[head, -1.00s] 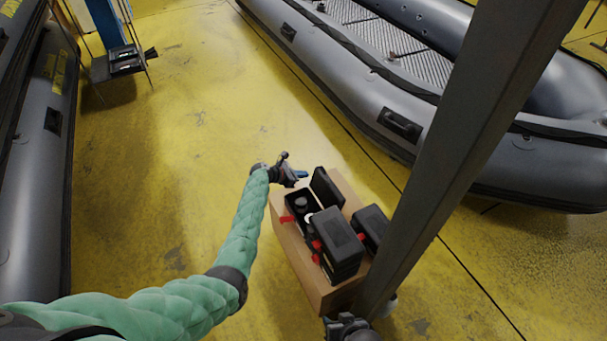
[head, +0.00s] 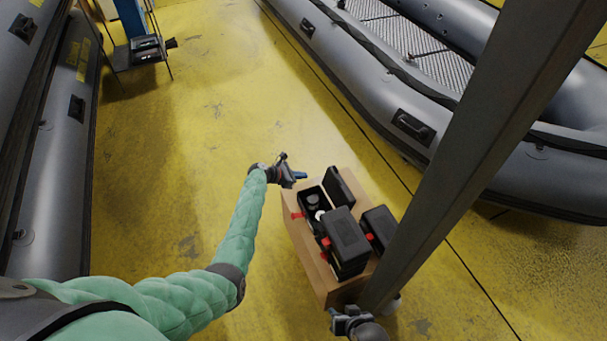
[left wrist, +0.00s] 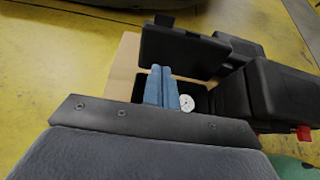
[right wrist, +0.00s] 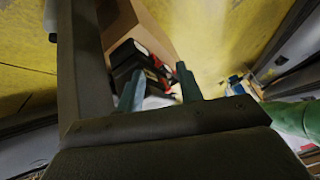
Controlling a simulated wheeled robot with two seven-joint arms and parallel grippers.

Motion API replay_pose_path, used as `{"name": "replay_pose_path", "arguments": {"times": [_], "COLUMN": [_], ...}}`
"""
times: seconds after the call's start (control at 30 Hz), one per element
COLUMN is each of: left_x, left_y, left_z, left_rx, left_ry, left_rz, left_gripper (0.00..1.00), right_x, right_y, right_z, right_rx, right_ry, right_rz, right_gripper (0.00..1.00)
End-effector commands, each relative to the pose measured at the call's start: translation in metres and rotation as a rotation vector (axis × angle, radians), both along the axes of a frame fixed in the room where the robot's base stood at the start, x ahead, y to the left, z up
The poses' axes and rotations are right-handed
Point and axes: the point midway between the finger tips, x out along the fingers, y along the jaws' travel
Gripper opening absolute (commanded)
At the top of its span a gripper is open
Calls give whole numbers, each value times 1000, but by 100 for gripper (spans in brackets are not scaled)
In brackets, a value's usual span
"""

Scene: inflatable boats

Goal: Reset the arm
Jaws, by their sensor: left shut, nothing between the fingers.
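My left gripper (head: 301,175) is shut and empty, just above the far left corner of a brown box. In the left wrist view its blue fingers (left wrist: 160,86) are together, in front of an open black case. The open case (head: 307,204) sits on the box with its lid (head: 338,187) up and a white round item (head: 319,215) inside. My right gripper (head: 334,316) is low in the head view, by the near end of the box. In the right wrist view its two fingers (right wrist: 158,86) are apart with no object visibly held.
The brown box (head: 301,256) also carries closed black cases (head: 348,236) with red latches. A grey post (head: 470,130) rises beside the box on the right. A grey inflatable boat (head: 410,125) lies at right, another (head: 60,170) at left. Yellow floor (head: 180,150) is clear between.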

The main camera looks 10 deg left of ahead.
Motion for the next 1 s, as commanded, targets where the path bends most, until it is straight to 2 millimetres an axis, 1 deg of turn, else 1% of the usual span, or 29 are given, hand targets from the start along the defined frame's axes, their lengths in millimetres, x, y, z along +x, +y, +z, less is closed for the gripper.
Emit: {"name": "replay_pose_path", "arguments": {"times": [0.37,0.47,0.57,0.7,0.77,0.87,1.0], "left_x": [0,0,0,-3,-1,6,17], "left_y": [0,0,-1,3,7,15,23], "left_z": [0,0,0,-6,-2,13,40], "left_rx": [3,29,87,256,352,521,748], "left_ry": [-5,-43,-129,-297,-382,-525,-701], "left_rz": [-3,-28,-88,-239,-316,-451,-635], "left_gripper": [0,0,0,0,0,0,0], "right_x": [0,0,-2,-7,-11,-19,-30], "right_y": [0,0,0,-2,-3,-6,-14], "right_z": [0,-1,-1,-6,-11,-22,-39], "right_rx": [0,0,-2,-15,-25,-45,-73], "right_ry": [0,0,10,41,62,100,154], "right_rz": [0,-1,1,8,11,18,22], "right_gripper": [36,36,36,36,36,36,36]}}
